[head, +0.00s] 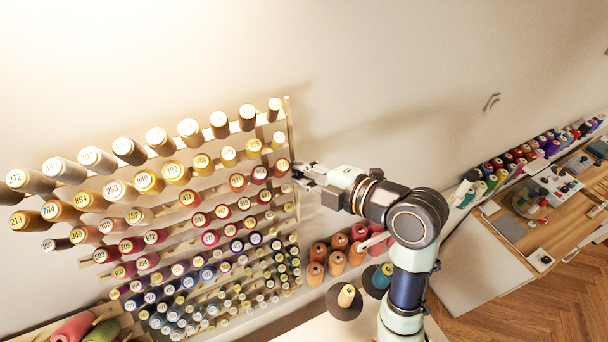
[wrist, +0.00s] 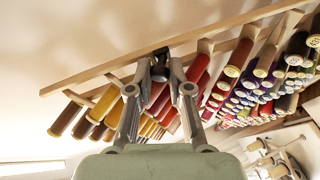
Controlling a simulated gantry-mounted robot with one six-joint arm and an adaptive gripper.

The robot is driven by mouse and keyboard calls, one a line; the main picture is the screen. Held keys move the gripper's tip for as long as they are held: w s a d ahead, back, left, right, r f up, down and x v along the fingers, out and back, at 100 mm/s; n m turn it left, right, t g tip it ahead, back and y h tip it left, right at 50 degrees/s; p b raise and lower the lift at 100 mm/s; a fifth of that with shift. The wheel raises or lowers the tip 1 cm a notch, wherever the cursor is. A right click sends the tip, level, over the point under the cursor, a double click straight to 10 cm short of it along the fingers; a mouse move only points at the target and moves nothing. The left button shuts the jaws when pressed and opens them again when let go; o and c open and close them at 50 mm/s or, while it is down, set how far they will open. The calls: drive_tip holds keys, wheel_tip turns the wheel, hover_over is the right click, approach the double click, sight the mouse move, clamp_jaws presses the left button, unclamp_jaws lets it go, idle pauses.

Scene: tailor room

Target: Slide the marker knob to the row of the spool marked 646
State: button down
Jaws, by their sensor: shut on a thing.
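The thread rack (head: 291,130) on the wall holds rows of numbered spools, with an upright wooden rail at its right end. My gripper (head: 298,172) is at this rail, near the right end of one of the upper rows, beside yellow and red spools. In the wrist view my gripper (wrist: 160,62) is closed around a small dark knob (wrist: 160,73) in front of the rail. The knob is mostly hidden by the fingers, and in the head view I cannot make it out apart from the gripper. I cannot pick out a label reading 646; many lower labels are too small to read.
Spool ends stick out close to the left of my gripper. Orange and red cones (head: 337,263) stand below right of the rack. A worktable (head: 480,250) with more spools is at the far right. The wall right of the rail is mostly bare.

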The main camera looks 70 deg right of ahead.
drive_tip(key=c, duration=1.1)
unclamp_jaws()
drive_tip(key=shift+o, duration=0.2)
drive_tip(key=v, duration=1.2)
drive_tip(key=shift+f, duration=0.1)
